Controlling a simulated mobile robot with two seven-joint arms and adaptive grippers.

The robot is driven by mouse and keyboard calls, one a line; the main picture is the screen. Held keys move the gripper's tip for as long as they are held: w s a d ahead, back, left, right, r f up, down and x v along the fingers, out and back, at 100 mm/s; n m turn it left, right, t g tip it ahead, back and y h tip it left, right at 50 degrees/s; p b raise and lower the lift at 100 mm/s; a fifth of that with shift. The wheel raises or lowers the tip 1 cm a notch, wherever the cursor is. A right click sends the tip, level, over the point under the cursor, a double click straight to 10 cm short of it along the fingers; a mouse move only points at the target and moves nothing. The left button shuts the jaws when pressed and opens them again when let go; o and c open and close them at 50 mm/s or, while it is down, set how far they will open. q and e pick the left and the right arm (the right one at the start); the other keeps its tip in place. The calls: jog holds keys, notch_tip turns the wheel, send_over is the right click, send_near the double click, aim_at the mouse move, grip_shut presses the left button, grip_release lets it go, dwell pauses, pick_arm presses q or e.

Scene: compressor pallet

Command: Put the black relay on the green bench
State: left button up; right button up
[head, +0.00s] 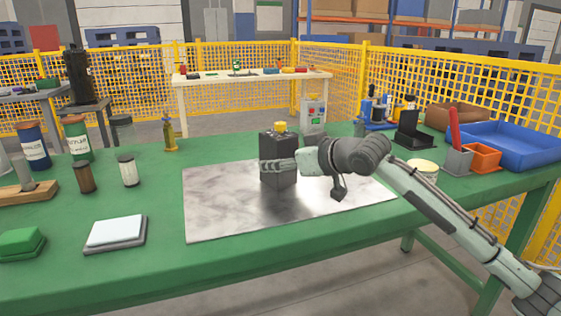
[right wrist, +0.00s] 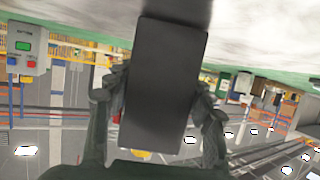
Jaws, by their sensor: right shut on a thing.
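The black relay (head: 287,172) is an upright dark box with a yellow knob on top. It is over the grey metal sheet (head: 220,205) on the green bench (head: 150,250), and its base looks to be at the sheet, though I cannot tell if it bears weight there. My right gripper (head: 277,165) is shut on the relay from the right side. In the right wrist view the relay (right wrist: 168,80) fills the middle, with a finger on each side, and the picture is upside down. My left gripper is not in view.
Left on the bench are bottles (head: 76,137), a white-topped block (head: 115,232) and a green block (head: 20,243). Right are a blue tray (head: 510,143), orange bin (head: 481,157) and black holder (head: 410,132). A brass figure (head: 169,133) stands behind. The front-middle bench is clear.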

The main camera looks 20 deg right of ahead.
jog(key=o, duration=1)
jog(key=shift+f, duration=0.1)
jog(key=o, duration=0.5)
jog(key=shift+c, duration=0.2)
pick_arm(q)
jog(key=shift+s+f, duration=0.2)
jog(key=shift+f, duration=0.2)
pick_arm(e)
jog(key=shift+r, duration=0.2)
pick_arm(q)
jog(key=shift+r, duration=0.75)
pick_arm(e)
jog(key=v, duration=1.2)
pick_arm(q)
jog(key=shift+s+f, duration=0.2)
